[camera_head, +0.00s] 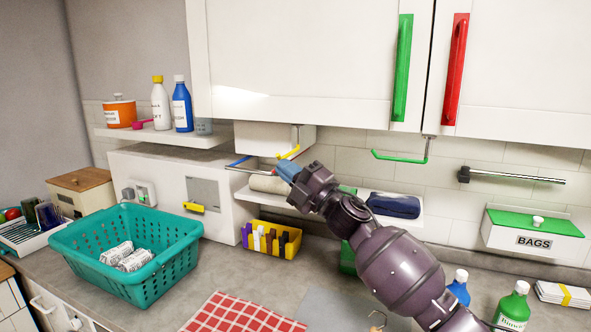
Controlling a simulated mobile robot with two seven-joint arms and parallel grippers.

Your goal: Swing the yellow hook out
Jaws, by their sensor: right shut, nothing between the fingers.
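The yellow hook (289,153) hangs below the wall cabinet, under a small grey bracket. Only a short slanted yellow piece of it shows, just above my right gripper. My right gripper (286,170) has blue fingertips, which are shut with nothing held. The fingertips are close to the yellow hook and seem just below it; I cannot tell whether they touch. My right arm comes in from the lower right. My left gripper is not in view.
A blue hook (238,161) is left of the yellow one, and a green hook (400,158) hangs to the right. The cabinet has a green handle (402,68) and a red handle (456,68). A teal basket (125,255) and a yellow bin (270,240) stand on the counter.

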